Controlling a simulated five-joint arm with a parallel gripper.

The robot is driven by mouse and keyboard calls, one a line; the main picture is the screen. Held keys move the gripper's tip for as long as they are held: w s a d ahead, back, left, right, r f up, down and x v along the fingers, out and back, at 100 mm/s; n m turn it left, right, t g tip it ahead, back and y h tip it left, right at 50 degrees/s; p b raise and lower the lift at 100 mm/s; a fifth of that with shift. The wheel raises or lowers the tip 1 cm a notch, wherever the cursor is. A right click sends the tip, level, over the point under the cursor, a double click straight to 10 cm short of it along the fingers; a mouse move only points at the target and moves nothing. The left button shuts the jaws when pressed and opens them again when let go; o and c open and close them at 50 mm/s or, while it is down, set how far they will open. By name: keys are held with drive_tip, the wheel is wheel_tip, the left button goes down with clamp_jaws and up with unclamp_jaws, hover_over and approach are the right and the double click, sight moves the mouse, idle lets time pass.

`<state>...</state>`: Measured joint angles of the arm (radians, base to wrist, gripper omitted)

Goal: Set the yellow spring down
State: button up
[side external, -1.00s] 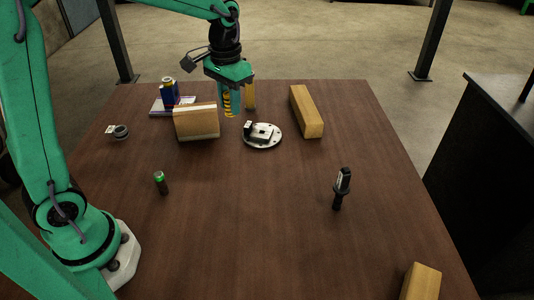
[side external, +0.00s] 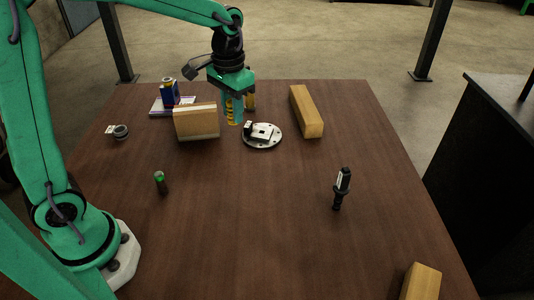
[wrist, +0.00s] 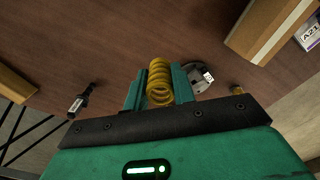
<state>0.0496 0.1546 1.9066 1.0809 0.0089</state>
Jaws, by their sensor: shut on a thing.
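The yellow spring (wrist: 159,82) is a coil standing between the two green fingers of my gripper (wrist: 159,88) in the wrist view. My gripper is shut on it. In the side external view my gripper (side external: 234,108) points down over the far part of the table, with a little of the yellow spring (side external: 230,104) showing between the fingers. It is between the cardboard box and the round metal plate. I cannot tell whether the spring touches the table.
A cardboard box (side external: 196,122) stands left of my gripper. A round metal plate (side external: 263,142) with a dark block lies to the right, near a wooden block (side external: 307,111). The middle of the table (side external: 250,210) is clear.

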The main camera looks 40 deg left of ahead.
drive_tip(key=s+d+f+m, duration=0.5)
drive_tip(key=s+d+f, duration=0.1)
drive_tip(key=s+d, duration=0.5)
drive_tip(key=shift+d, duration=0.25)
drive_tip(key=shift+a+f, duration=0.1)
hover_over(233, 186)
wheel_tip(233, 186, down, 7)
drive_tip(key=shift+r, duration=0.1)
drive_tip(key=shift+f, duration=2.05)
drive_tip(key=shift+f, duration=0.1)
drive_tip(key=o, duration=1)
